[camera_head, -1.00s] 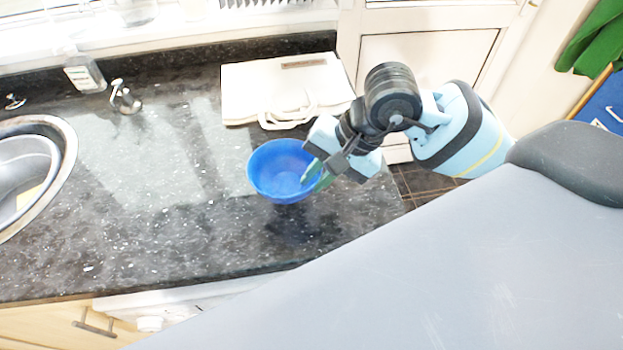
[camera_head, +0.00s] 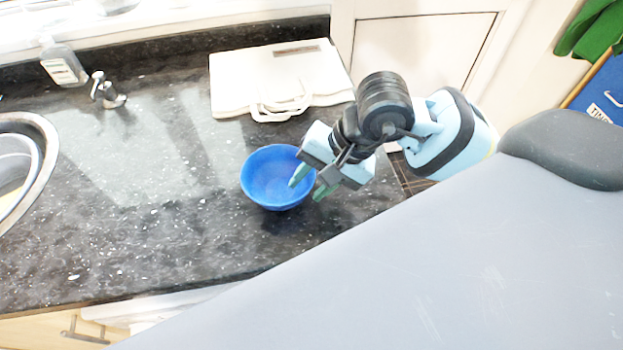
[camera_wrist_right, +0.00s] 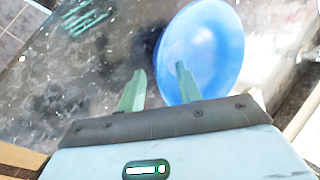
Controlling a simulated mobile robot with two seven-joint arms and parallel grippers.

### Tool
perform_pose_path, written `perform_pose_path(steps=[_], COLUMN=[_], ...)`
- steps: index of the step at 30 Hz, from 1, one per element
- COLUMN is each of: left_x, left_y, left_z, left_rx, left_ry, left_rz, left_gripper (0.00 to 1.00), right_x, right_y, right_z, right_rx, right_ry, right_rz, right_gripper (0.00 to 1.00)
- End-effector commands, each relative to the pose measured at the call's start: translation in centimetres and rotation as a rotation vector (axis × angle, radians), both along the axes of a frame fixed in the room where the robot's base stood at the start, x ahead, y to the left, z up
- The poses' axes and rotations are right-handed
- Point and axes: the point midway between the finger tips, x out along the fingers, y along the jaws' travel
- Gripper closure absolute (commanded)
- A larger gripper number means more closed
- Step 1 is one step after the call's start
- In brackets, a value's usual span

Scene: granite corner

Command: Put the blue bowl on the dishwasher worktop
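The blue bowl (camera_head: 262,190) stands upright and empty on the dark speckled worktop (camera_head: 190,235), near its right end. It also shows in the right wrist view (camera_wrist_right: 215,45). My right gripper (camera_head: 310,187) is at the bowl's right rim with its green fingers apart. In the right wrist view, one finger of the gripper (camera_wrist_right: 158,85) overlaps the bowl and the other is outside it, over the worktop. I cannot tell whether either finger touches the bowl. My left gripper is not in view.
A white board-like case with a handle (camera_head: 245,75) lies behind the bowl. A metal sink (camera_head: 45,150) is at the left, with a tap-like fitting (camera_head: 108,95) and a bottle (camera_head: 65,65) behind it. Worktop between sink and bowl is clear.

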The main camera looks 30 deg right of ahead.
Motion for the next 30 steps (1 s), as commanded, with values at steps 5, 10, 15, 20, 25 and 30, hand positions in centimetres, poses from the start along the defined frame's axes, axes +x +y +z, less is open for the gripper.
perform_pose_path(steps=[5, 10, 15, 20, 25, 30], left_x=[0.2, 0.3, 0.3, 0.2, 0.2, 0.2], left_y=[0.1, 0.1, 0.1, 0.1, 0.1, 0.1], left_z=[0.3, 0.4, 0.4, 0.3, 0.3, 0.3], left_rx=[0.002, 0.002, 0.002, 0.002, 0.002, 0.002], left_ry=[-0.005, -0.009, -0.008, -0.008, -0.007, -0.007], left_rz=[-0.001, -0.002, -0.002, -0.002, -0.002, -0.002], left_gripper=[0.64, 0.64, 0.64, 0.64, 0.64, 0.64], right_x=[0.0, -0.2, -0.8, -1.5, -2.0, -2.3], right_y=[0.0, -0.8, -2.3, -3.8, -4.8, -5.3], right_z=[0.3, 1.8, 4.7, 7.5, 9.6, 10.6], right_rx=[0.0, -0.001, -0.002, -0.002, -0.002, -0.001], right_ry=[-0.002, -0.004, -0.006, -0.006, -0.002, -0.001], right_rz=[0.0, -0.001, -0.002, -0.002, -0.001, 0.0], right_gripper=[0.65, 0.65, 0.65, 0.65, 0.65, 0.65])
